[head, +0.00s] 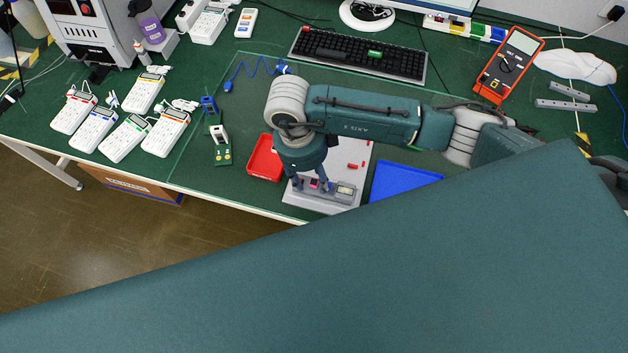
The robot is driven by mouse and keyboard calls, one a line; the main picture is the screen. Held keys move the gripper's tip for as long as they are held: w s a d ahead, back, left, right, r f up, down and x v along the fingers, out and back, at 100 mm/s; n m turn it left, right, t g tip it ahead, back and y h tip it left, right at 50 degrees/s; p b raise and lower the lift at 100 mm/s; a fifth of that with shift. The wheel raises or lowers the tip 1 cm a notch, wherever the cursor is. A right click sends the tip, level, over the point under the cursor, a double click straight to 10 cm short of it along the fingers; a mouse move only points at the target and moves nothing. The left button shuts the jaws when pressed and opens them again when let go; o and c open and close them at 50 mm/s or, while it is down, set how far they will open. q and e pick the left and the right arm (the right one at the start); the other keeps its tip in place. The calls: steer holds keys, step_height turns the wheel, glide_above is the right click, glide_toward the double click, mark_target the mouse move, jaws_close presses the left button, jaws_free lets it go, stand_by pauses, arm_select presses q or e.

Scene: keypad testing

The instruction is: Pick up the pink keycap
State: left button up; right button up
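The pink keycap (314,184) is a small pink patch on the grey test fixture (345,190), which stands on a light grey base plate near the table's front edge. My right gripper (313,187) points down over the fixture, with its two fingers apart on either side of the pink keycap. A gap shows between the fingers and the keycap, so the gripper looks open. I cannot tell the exact height of the fingertips. My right arm comes in from the right and hides part of the plate. My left gripper is not in view.
A red tray (263,160) lies left of the plate and a blue tray (405,180) right of it. Small red pieces (353,166) lie on the plate. Behind are a black keyboard (357,53) and an orange multimeter (508,65). Several white keypad devices (125,138) lie at left.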

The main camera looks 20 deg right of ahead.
steer(key=shift+w+f, duration=0.1)
steer(key=shift+f, duration=0.1)
steer(key=c, duration=0.6)
steer(key=shift+c, duration=0.2)
steer(key=shift+r, duration=0.1)
steer(key=shift+w+r, duration=0.15)
steer(key=shift+r, duration=0.55)
step_height(320, 180, up, 8)
steer(key=f+b, duration=0.1)
steer(key=b, duration=0.1)
step_height(320, 180, up, 11)
glide_above(312, 181)
steer(key=shift+r+p, duration=1.55)
steer(key=shift+r, duration=1.25)
